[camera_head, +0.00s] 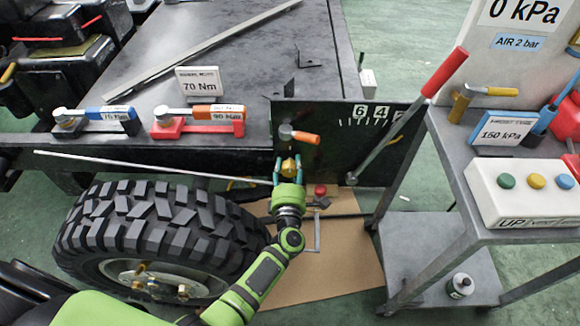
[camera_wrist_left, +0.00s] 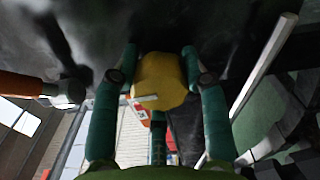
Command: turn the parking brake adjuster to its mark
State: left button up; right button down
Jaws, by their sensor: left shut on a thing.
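A yellow knob (camera_head: 290,164), which looks like the parking brake adjuster, sits on the dark upright plate (camera_head: 340,165). My left gripper (camera_head: 288,172) is shut on it. A small pale bar crosses the knob's lower left there. I cannot tell which mark belongs to the knob. White numbers and tick marks (camera_head: 370,112) are on the plate's upper right. My right gripper is not in view.
An orange-handled lever (camera_head: 299,135) is just above the knob. A long red-handled lever (camera_head: 445,72) slants across the plate's right side. A large tyre (camera_head: 155,230) stands left of my arm, and a grey cart (camera_head: 440,150) stands right. A thin rod (camera_head: 150,167) runs above the tyre.

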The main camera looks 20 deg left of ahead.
pick_arm(q)
jog(key=shift+a+f, duration=0.1)
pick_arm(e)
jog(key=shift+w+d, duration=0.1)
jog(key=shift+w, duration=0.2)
pick_arm(q)
jog(key=o, duration=1.2)
jog(key=shift+c, duration=0.2)
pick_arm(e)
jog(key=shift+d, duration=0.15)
pick_arm(q)
jog(key=shift+s, duration=0.25)
jog(key=v, duration=1.1)
jog(key=shift+s, duration=0.25)
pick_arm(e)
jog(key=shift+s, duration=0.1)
